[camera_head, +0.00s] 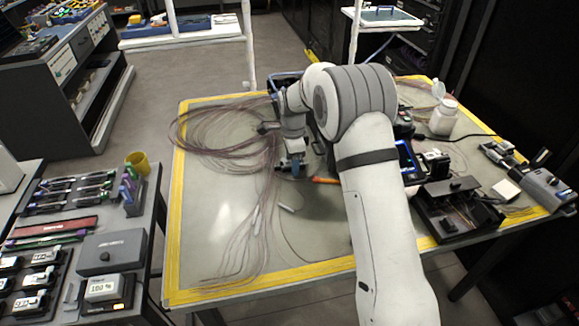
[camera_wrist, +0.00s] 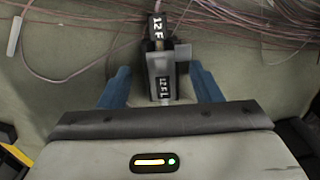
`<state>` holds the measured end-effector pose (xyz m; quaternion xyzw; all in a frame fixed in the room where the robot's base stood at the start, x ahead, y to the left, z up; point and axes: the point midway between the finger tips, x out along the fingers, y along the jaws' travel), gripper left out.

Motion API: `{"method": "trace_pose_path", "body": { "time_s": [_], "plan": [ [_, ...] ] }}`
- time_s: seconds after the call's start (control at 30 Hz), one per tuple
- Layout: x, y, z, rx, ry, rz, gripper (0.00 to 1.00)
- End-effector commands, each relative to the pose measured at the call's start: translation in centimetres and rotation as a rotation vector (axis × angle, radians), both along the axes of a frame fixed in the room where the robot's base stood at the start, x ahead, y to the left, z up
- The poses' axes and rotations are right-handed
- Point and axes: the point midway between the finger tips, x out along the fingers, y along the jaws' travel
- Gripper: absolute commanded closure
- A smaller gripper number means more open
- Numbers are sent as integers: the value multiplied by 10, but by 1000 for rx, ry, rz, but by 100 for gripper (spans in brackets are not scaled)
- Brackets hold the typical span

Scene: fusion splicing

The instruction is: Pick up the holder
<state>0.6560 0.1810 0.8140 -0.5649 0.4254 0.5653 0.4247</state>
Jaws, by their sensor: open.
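The holder (camera_wrist: 162,72) is a small dark grey block in the wrist view, with white "12 F" style labels. My gripper (camera_wrist: 161,84) is open, with one blue finger on each side of the holder and a visible gap on both sides. In the head view my gripper (camera_head: 291,168) points down over the table among the thin cables. The holder cannot be made out clearly there, as my gripper and arm cover that spot.
The yellow-edged table (camera_head: 215,220) carries loops of thin reddish cable (camera_head: 215,130) around my gripper. A splicing machine (camera_head: 408,160), a white bottle (camera_head: 443,117) and an open black box (camera_head: 455,210) stand to the right.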

Motion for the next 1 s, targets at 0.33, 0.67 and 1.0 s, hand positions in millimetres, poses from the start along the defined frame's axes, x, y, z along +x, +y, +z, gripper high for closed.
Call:
{"method": "trace_pose_path", "body": {
  "time_s": [0.33, 0.67, 1.0],
  "plan": [
    [0, -1, 0, 0, -1, -1, 57],
    [0, -1, 1, 0, -1, -1, 84],
    [1, -1, 2, 1, -2, -1, 93]
  ]
}}
